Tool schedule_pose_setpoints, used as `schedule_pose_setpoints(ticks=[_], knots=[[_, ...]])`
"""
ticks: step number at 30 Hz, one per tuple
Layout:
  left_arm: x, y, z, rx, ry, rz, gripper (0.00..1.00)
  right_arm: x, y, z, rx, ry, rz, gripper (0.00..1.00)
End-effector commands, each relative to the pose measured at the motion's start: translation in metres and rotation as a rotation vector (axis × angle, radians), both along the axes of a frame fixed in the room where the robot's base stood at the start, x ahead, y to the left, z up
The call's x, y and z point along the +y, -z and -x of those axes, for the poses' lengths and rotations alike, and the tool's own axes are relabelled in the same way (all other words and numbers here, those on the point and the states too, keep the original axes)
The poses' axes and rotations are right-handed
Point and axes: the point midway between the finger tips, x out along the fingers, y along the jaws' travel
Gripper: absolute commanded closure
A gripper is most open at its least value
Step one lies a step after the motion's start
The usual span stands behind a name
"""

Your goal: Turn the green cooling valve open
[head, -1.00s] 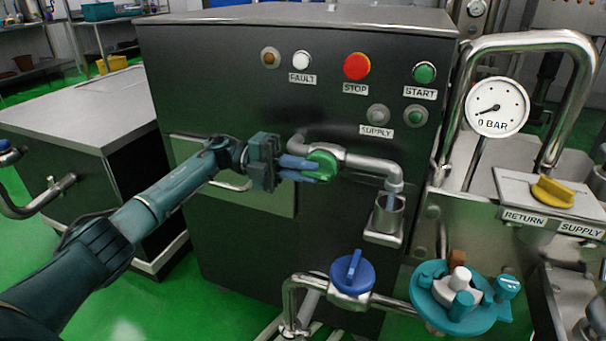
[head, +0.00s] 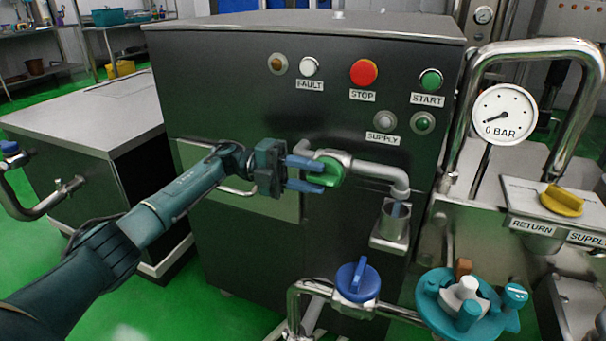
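The green cooling valve (head: 330,171) sits on a grey pipe on the front of the dark cabinet, in the middle of the head view. My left gripper (head: 308,174) is at its left side. Its two blue fingers are spread apart, with a gap between them, one at the upper left of the green handle and one at its lower left. I cannot tell whether the fingertips touch the handle. My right gripper is not in view.
The pipe runs right to a spout above a small metal cup (head: 391,226). A blue valve (head: 357,281) and a teal round fitting (head: 440,305) are below. Buttons, including the red stop button (head: 364,72), are above. A gauge (head: 504,114) reads near 0.

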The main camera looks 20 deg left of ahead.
Motion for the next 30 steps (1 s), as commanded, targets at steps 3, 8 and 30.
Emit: schedule_pose_setpoints(ticks=[3, 8, 30], knots=[[0.008, 0.000, -0.001, 0.000, -0.004, -0.001, 0.66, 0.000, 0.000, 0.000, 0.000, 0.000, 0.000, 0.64], [0.037, 0.001, -0.002, 0.002, -0.007, -0.002, 0.66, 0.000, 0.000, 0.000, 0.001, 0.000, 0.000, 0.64], [0.131, 0.002, -0.005, 0.000, -0.001, 0.001, 0.66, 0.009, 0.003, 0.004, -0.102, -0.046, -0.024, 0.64]])
